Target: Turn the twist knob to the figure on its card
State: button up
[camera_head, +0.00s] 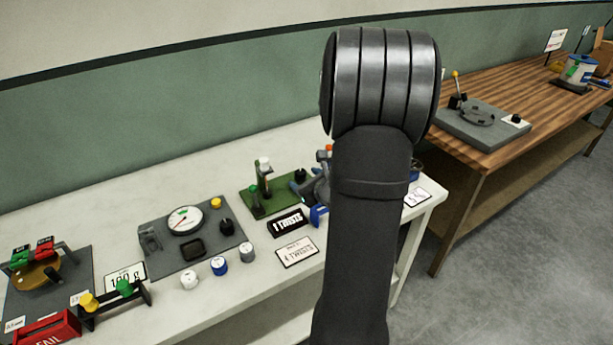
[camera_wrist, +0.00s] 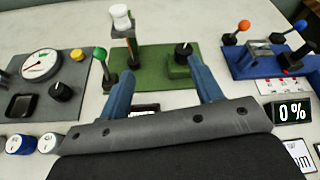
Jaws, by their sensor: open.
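The twist knob (camera_wrist: 182,49) is black and stands on a block on the green base (camera_wrist: 150,84). It also shows in the head view (camera_head: 300,174). A white card (camera_head: 297,252) in front seems to read 4 TWISTS. A black display (camera_head: 289,222) behind it reads a small count of twists; its figure is hard to make out. My gripper (camera_wrist: 160,68) is open and empty, with its blue fingers spread over the green base. In the wrist view the knob lies just beyond the fingertips, nearer the right finger. My arm hides part of the head view.
A post with a white spool (camera_wrist: 121,18) and a green-topped lever (camera_wrist: 103,62) stand left of the knob. A blue-based fixture (camera_wrist: 270,58) with orange and blue levers stands right. A grey gauge panel (camera_head: 190,238) lies further left.

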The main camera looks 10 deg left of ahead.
jog(key=a+r+n+g+y, duration=0.25)
jog(key=a+n+g, duration=0.3)
jog(key=n, duration=0.65)
jog(key=n+h, duration=0.9)
jog(key=n, duration=1)
send_near(301, 172)
jog(key=shift+g, duration=0.35)
jog(key=x, duration=0.9)
jog(key=shift+w+r, duration=0.15)
jog(key=shift+w, duration=0.1)
jog(key=c, duration=1)
